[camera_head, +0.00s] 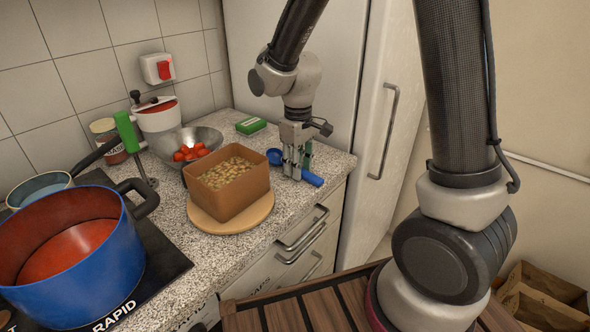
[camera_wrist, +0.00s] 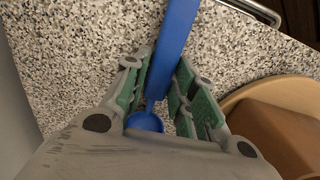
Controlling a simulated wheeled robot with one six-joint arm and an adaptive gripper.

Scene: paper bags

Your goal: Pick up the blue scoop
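The blue scoop lies on the speckled countertop near its right edge. In the head view its round bowl (camera_head: 274,156) shows left of my gripper (camera_head: 296,170) and its handle end sticks out to the right. In the wrist view the scoop's long flat handle (camera_wrist: 174,40) runs between the two green-padded fingers of my gripper (camera_wrist: 163,68), and the bowl sits close to the palm. The fingers are apart, one on each side of the handle. Whether either pad touches the handle is hard to tell.
A brown box of nuts or beans (camera_head: 229,182) stands on a round wooden board (camera_head: 210,224) close to my gripper. Behind are a bowl of red pieces (camera_head: 192,143) and a green packet (camera_head: 251,125). A large blue pot (camera_head: 88,280) is at left; a white fridge (camera_head: 338,70) stands behind.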

